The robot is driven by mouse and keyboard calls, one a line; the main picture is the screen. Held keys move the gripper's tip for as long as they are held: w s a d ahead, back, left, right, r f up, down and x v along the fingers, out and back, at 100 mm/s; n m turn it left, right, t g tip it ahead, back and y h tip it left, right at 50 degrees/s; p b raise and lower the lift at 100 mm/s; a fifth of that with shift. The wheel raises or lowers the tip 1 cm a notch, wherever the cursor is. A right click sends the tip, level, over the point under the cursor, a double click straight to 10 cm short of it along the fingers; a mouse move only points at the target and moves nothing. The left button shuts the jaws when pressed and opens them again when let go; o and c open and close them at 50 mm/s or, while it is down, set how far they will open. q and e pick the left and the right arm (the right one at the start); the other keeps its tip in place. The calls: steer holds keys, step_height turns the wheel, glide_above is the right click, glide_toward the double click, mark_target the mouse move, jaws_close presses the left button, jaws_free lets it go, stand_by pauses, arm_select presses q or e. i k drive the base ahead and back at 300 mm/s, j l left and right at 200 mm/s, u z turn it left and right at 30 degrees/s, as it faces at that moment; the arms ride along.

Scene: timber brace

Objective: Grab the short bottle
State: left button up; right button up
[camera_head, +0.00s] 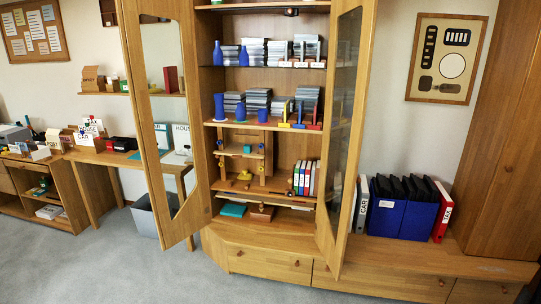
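Several blue vessels stand upright on the shelves of the open cabinet. On the upper shelf are a blue bottle with a narrow neck (218,54) and another blue bottle (244,56). On the shelf below are a taller blue vessel (219,107), a shorter blue vessel (240,112) and a short, wide blue vessel (262,115). I cannot tell for certain which one is the short bottle. Neither of my grippers is in view.
The left cabinet door (150,130) and right cabinet door (342,130) stand open, flanking the shelves. Paper stacks (257,101) stand behind the lower vessels. The grey floor (110,270) is clear at left front.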

mark_target(245, 59)
steer(key=i+l, duration=0.1)
steer(key=i, duration=1.55)
steer(key=j+u, duration=0.05)
steer(key=j, duration=0.05)
